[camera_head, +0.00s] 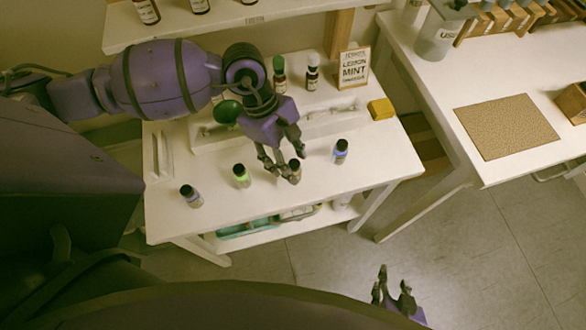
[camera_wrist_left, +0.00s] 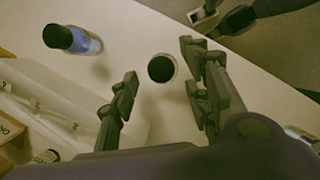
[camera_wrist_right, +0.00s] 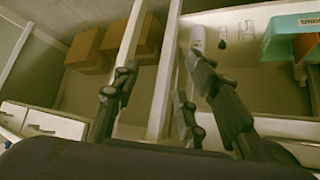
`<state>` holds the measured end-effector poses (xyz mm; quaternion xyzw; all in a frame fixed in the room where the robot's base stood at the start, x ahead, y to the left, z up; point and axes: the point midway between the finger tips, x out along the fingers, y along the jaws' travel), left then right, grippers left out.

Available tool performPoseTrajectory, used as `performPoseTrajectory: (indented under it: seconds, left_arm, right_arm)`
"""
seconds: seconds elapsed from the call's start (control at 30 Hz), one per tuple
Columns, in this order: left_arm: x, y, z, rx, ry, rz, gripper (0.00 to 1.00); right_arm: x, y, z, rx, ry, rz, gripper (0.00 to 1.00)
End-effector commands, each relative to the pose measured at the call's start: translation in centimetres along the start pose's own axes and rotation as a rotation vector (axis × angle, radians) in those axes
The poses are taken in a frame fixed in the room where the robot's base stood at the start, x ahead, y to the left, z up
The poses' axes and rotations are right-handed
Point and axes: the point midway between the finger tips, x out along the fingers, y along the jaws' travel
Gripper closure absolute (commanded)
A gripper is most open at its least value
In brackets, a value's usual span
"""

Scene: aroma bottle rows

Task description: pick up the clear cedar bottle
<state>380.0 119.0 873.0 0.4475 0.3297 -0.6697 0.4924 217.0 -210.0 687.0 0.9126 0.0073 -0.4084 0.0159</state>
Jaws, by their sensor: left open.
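A small bottle with a dark cap (camera_head: 295,165) stands on the white table under my left gripper (camera_head: 285,162). In the left wrist view the dark round cap (camera_wrist_left: 161,68) shows from above between the two spread fingers, with a thin pale rim around it. No label is readable, so I cannot confirm that it is the clear cedar one. The left gripper is open, with a gap on both sides of the cap. My right gripper (camera_head: 393,284) is open and empty, low in front of the table; its spread fingers also show in the right wrist view (camera_wrist_right: 160,75).
A blue bottle (camera_head: 340,152) stands to the right, a green one (camera_head: 241,176) and a bluish-grey one (camera_head: 192,197) to the left. Behind are two more bottles, a mint sign (camera_head: 353,68) and a yellow block (camera_head: 381,109). A second table (camera_head: 420,75) is at right.

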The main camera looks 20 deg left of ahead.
Motion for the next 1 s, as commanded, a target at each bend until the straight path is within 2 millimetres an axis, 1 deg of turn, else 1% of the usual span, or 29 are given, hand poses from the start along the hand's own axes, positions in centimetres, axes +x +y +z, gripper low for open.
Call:
performPoseTrajectory:
  seconds: [0.03, 0.1, 0.2, 0.3, 0.47, 0.57, 0.8, 1.0]
  left_arm:
    - [0.6, -0.1, 0.3, 0.001, -0.002, 0.002, 0.56]
    - [1.6, 0.0, 0.2, 0.000, -0.002, 0.002, 0.56]
    - [2.6, -0.1, 0.1, 0.001, 0.000, 0.001, 0.56]
    - [2.9, -0.1, 0.1, 0.001, 0.000, 0.001, 0.56]
    - [3.0, -0.1, 0.1, 0.001, 0.000, 0.001, 0.56]
    - [2.9, -0.1, 0.1, 0.001, 0.000, 0.001, 0.68]
    - [2.9, -0.1, 0.1, 0.001, 0.000, 0.001, 0.99]
    - [2.9, -0.1, 0.1, 0.001, 0.000, 0.001, 1.00]
  right_arm:
    - [-0.2, -0.2, -0.7, 0.000, 0.010, -0.003, 0.60]
    - [-0.2, -0.5, -0.7, 0.001, 0.008, -0.009, 0.60]
    - [-0.2, -0.9, -0.7, 0.002, 0.008, -0.017, 0.60]
    - [-0.1, -1.1, -0.5, 0.004, 0.004, -0.019, 0.60]
    - [-0.1, -1.1, -0.1, 0.009, -0.003, -0.017, 0.60]
    - [-0.1, -1.1, 0.0, 0.013, -0.003, -0.014, 0.60]
    - [-0.1, -1.0, -0.2, 0.016, 0.000, -0.011, 0.60]
    - [-0.2, -0.9, -0.5, 0.015, 0.006, -0.009, 0.60]
